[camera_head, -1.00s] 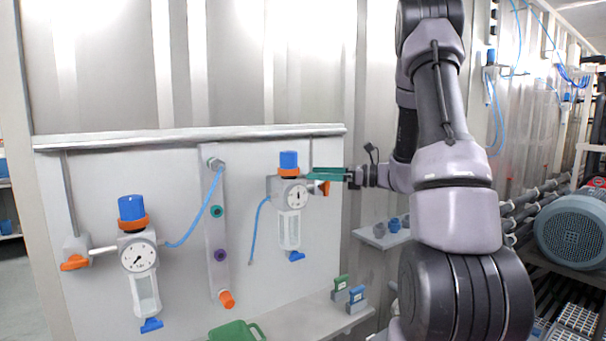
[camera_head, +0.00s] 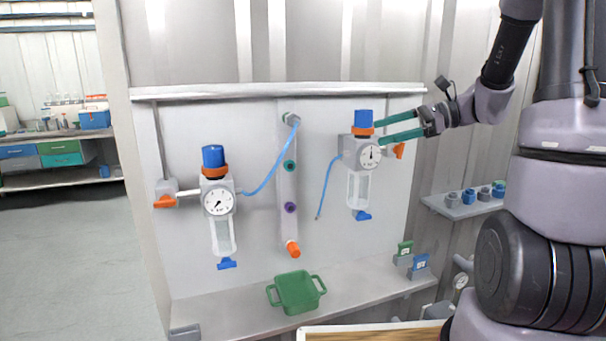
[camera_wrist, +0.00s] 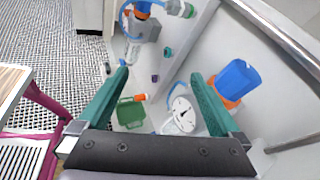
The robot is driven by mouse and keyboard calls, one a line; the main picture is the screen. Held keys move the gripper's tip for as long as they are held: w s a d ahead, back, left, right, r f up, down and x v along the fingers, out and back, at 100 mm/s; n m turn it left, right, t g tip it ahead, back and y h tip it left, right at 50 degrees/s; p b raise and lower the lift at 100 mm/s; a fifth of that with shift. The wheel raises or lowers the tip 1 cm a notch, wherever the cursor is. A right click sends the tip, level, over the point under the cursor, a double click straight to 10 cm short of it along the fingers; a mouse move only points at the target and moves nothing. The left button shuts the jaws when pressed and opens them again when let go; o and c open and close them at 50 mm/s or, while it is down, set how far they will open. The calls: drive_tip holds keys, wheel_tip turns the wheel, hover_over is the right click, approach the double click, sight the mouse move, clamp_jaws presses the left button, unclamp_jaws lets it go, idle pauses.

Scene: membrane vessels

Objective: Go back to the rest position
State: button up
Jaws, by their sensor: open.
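My gripper (camera_head: 384,130) is open and empty, its two green fingers spread apart, just right of the right filter regulator (camera_head: 359,188) in the head view. That regulator has a blue knob (camera_head: 363,118), an orange ring and a round gauge (camera_head: 370,155). In the wrist view the fingers (camera_wrist: 158,95) stand wide apart, with the gauge (camera_wrist: 182,108) and the blue knob (camera_wrist: 238,80) beyond them. An orange valve handle (camera_head: 399,151) is just below the fingers in the head view. I cannot tell whether a finger touches anything.
The left regulator (camera_head: 221,235) and a manifold with an orange end (camera_head: 293,249) hang on the panel. A green bin (camera_head: 296,292) stands on the shelf below, left of green and blue blocks (camera_head: 420,266). A small shelf (camera_head: 465,209) holds several fittings. Open floor (camera_head: 70,250) lies left.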

drive_tip(key=s+a+r+n+g+h, duration=0.1)
drive_tip(key=s+a+r+n+h, duration=0.1)
drive_tip(key=s+n+h, duration=0.7)
drive_tip(key=s+d+r+n+t+h, duration=0.2)
drive_tip(key=s+d+r+n+t, duration=0.2)
drive_tip(key=s, duration=0.3)
drive_tip(key=shift+s+d+t+h, duration=0.3)
drive_tip(key=shift+d+t+h, duration=0.1)
drive_tip(key=shift+t, duration=0.1)
